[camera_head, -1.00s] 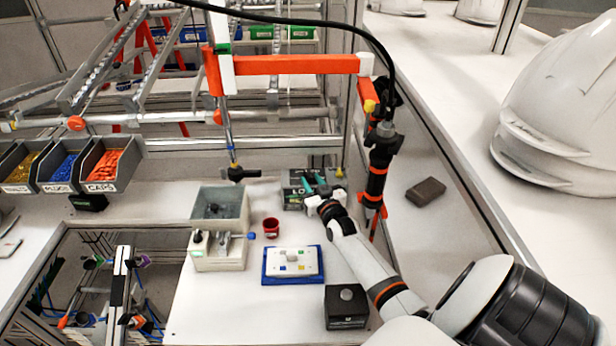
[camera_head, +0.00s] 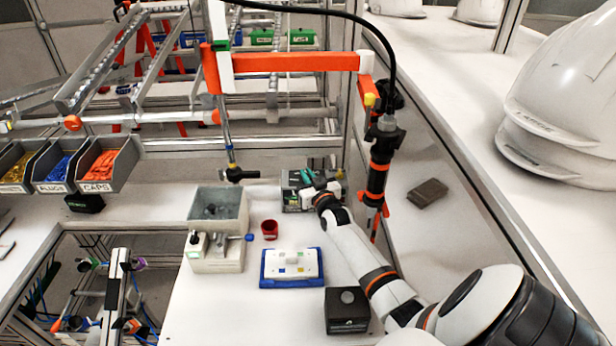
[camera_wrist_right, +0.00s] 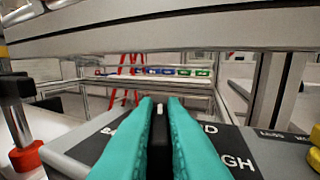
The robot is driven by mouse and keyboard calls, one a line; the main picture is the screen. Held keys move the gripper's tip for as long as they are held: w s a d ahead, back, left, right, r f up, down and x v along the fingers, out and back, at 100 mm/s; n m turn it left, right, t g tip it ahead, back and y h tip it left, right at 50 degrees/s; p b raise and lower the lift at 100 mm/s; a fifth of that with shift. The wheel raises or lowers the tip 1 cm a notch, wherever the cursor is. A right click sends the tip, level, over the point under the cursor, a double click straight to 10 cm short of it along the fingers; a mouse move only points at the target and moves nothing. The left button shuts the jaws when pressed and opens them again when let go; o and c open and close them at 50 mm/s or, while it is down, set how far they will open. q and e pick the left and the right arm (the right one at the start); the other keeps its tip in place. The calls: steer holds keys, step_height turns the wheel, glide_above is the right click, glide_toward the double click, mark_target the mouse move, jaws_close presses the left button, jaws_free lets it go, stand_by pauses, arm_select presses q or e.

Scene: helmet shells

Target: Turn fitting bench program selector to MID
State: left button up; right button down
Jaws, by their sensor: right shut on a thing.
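The program selector panel (camera_head: 292,204) is a dark box face at the back right of the bench. In the right wrist view, the panel (camera_wrist_right: 92,148) carries white lettering, partly hidden by my fingers; a "D" and "GH" show to the right. The selector knob (camera_wrist_right: 160,135) is a black bar with a white mark at its far end. My right gripper (camera_head: 306,176) reaches the panel. In the right wrist view, the teal fingers of my right gripper (camera_wrist_right: 160,120) are shut on the knob, one on each side. My left gripper is not in view.
A red cup (camera_head: 270,229), a blue-edged board (camera_head: 291,283), a grey-and-cream device (camera_head: 216,258) and a black box with a round button (camera_head: 347,310) stand in front of the panel. A black-and-orange post (camera_head: 377,180) stands close right of my right gripper.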

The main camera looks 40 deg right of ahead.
steer(key=shift+a+r+m+g+h+p, duration=0.15)
steer(key=shift+m+g+h+p, duration=0.45)
steer(key=shift+m+h+p, duration=0.4)
steer(key=shift+w+a+m+g+h+p, duration=0.1)
steer(key=shift+m+g+h+p, duration=0.45)
steer(key=shift+h, duration=0.65)
steer(key=m+g+h, duration=0.1)
steer(key=m+g+h+b, duration=0.1)
steer(key=shift+f+g+h, duration=0.25)
steer(key=shift+h, duration=0.05)
steer(key=shift+m+g+h+b, duration=0.85)
steer(key=shift+m+g+h, duration=0.25)
steer(key=shift+m+g, duration=0.35)
steer(key=shift+r, duration=0.1)
steer(key=c, duration=1.5)
jaws_free()
